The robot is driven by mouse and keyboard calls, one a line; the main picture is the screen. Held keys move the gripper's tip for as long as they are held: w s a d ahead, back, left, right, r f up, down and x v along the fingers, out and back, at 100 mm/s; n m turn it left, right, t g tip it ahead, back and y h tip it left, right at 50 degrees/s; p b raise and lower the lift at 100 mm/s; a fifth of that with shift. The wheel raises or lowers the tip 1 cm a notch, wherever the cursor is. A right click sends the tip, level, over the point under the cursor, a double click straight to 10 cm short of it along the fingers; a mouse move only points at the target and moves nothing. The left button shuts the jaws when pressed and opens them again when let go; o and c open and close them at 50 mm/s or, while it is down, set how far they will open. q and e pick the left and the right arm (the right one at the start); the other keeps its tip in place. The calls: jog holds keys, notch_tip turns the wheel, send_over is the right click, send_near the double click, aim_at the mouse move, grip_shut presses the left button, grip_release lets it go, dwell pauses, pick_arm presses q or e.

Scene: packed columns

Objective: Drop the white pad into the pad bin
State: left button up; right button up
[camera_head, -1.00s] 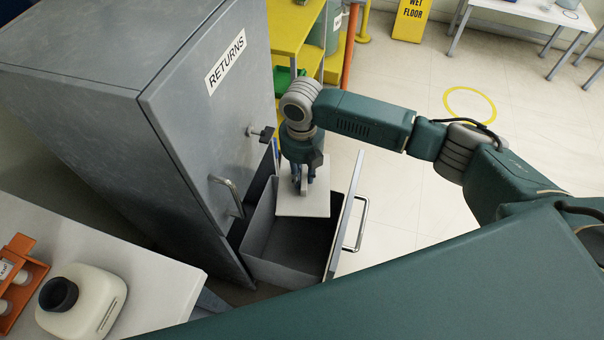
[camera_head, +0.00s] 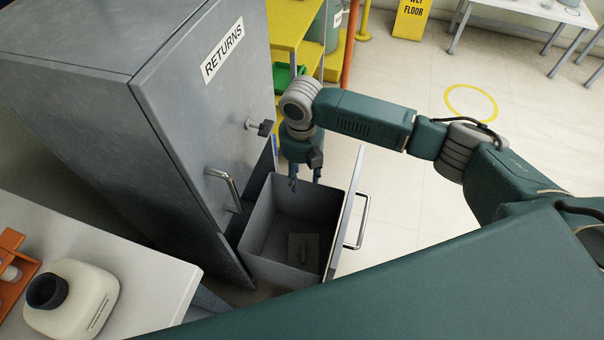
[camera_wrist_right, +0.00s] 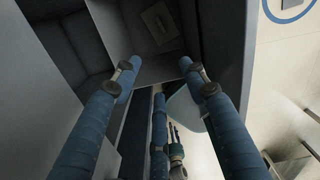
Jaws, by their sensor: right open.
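The pad bin (camera_head: 262,232) is a grey, open-topped drawer pulled out of the grey cabinet. The white pad (camera_head: 304,249) lies on the bin's floor, toward its near side, and looks greyish in the shade. It also shows inside the bin in the right wrist view (camera_wrist_right: 160,20). My right gripper (camera_head: 305,183) is open and empty above the bin's far part, pointing down.
The grey cabinet (camera_head: 180,110) labelled RETURNS stands left of the bin, with a handle (camera_head: 226,190) and a knob jutting out. A white table (camera_head: 150,283) with a cream bottle (camera_head: 72,300) is at the near left. A yellow shelf (camera_head: 290,28) stands behind.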

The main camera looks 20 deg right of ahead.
notch_tip(320, 180, up, 12)
dwell(0.4)
dwell(0.6)
